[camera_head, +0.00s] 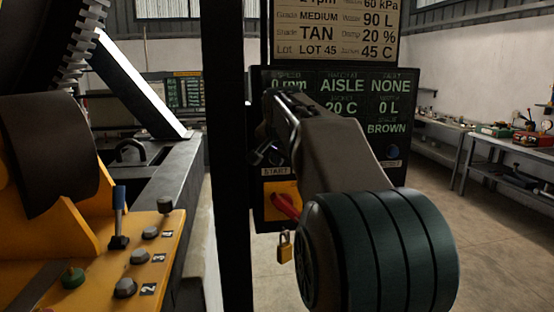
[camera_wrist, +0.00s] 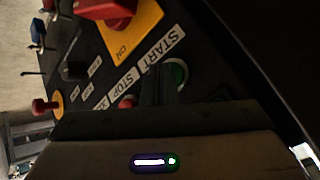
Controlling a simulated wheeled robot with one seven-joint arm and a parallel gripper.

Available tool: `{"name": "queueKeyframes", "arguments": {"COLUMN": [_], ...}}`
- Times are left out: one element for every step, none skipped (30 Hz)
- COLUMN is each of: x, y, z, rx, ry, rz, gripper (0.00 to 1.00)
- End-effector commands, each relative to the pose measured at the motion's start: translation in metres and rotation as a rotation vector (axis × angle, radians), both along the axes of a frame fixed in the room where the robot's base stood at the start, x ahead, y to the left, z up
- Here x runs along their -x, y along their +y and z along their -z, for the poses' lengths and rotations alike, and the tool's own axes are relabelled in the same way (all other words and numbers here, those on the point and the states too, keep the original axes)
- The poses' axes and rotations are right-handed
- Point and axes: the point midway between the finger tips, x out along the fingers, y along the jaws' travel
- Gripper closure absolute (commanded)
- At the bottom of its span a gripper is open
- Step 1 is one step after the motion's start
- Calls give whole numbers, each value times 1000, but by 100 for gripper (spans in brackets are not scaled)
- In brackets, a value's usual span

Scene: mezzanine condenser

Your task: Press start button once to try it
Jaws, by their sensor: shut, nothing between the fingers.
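The start button (camera_wrist: 178,72) is a green button with a pale rim, beside the START label (camera_wrist: 162,52) in the wrist view. My gripper (camera_wrist: 160,84) is shut and empty, its dark fingertips just beside the button in the picture. I cannot tell whether they touch it. A red button (camera_wrist: 127,102) lies near the STOP label (camera_wrist: 126,86). In the head view my arm covers much of the control panel (camera_head: 258,88); its START label (camera_head: 276,171) shows, but the start button is hidden there.
A red rotary switch (camera_head: 286,206) on a yellow plate sits below the START label, with a brass padlock (camera_head: 285,248) hanging under it. A yellow console (camera_head: 100,265) with a blue-handled lever (camera_head: 119,215) and several knobs is at left. Workbenches (camera_head: 500,150) stand at right beyond open floor.

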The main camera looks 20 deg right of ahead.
Motion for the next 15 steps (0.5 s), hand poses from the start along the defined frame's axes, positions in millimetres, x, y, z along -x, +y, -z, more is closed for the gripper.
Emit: {"name": "queueKeyframes", "arguments": {"x": [-1, 0, 0, 0, 0, 0, 0, 0, 0, 0, 1, 2, 3, 5, 7], "y": [0, 0, 0, 0, 0, 0, 0, 0, 0, 0, 0, 1, 1, 1, 2], "z": [0, 0, 0, 0, 0, 0, 0, 0, 0, 0, 0, 1, 1, 1, 2], "rx": [0, 0, 0, 0, 0, 0, 0, 0, 0, 1, 1, 0, 0, 0, 1], "ry": [0, 0, 0, 0, 0, 0, 0, 0, 0, -1, -1, -1, -1, -1, -1], "rz": [0, 0, 0, 0, 0, 0, 0, 0, 0, 0, 0, 0, 0, 0, 0], "gripper": [100, 100, 100, 100, 100, 100, 100, 100, 100, 100, 100, 100, 100, 100, 100]}}
